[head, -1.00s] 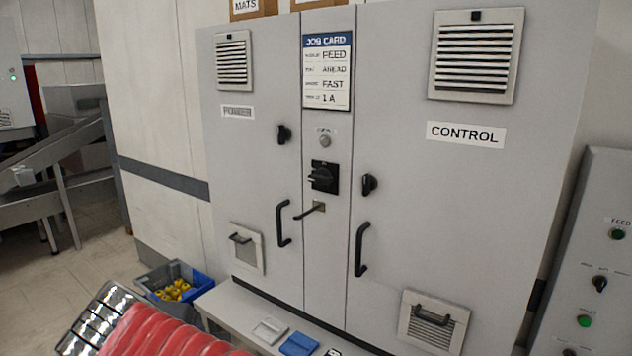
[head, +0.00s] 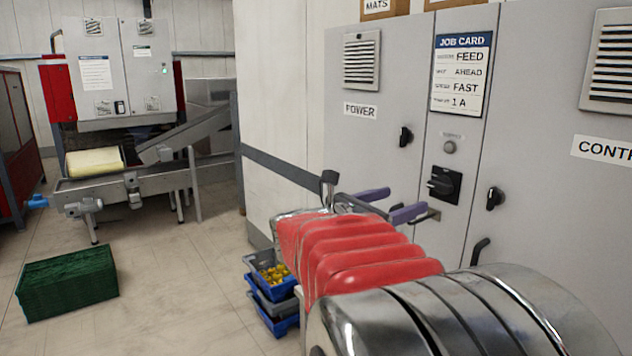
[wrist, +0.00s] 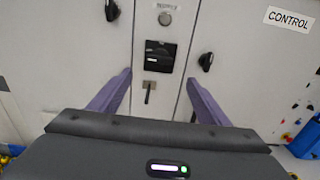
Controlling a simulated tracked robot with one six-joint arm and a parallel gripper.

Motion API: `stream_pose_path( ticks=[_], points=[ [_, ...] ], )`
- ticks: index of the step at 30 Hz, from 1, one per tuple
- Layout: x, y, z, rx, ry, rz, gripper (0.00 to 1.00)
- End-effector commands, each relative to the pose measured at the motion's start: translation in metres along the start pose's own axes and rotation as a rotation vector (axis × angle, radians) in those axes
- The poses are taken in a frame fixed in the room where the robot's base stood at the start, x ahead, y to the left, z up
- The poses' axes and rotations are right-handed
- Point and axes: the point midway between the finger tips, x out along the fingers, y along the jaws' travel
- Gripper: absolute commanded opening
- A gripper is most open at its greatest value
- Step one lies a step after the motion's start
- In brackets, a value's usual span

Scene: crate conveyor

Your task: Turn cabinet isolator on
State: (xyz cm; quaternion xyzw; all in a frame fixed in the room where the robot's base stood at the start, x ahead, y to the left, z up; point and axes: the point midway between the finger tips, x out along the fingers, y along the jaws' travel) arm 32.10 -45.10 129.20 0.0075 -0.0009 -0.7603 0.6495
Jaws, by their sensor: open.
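The cabinet isolator is a black rotary switch (head: 443,185) on the narrow middle panel of the grey cabinet (head: 400,60), below a small round lamp (head: 449,147). In the wrist view the isolator (wrist: 160,57) lies ahead, slightly above and between my fingertips. My gripper (head: 390,204) has purple fingers spread apart with nothing between them; in the wrist view the open gripper (wrist: 160,82) points at the panel. A small metal lever handle (wrist: 149,91) shows just below the isolator. The fingers appear short of the isolator; the exact gap is unclear.
Black door knobs (head: 405,136) (head: 495,198) flank the middle panel. A job card (head: 462,74) hangs above. Stacked bins (head: 272,290) stand at the cabinet's foot. A green crate stack (head: 66,281) and a conveyor (head: 130,185) are left, with open floor between.

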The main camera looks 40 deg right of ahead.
Motion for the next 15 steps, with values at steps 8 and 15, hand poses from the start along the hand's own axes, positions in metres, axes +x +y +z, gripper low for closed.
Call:
stream_pose_path(
  ticks=[8,15],
  points=[
    [0.002,0.0009,0.0024,-0.014,-0.012,-0.001,0.7],
    [0.0066,0.0006,0.0022,-0.012,-0.011,-0.002,0.7]
  ],
)
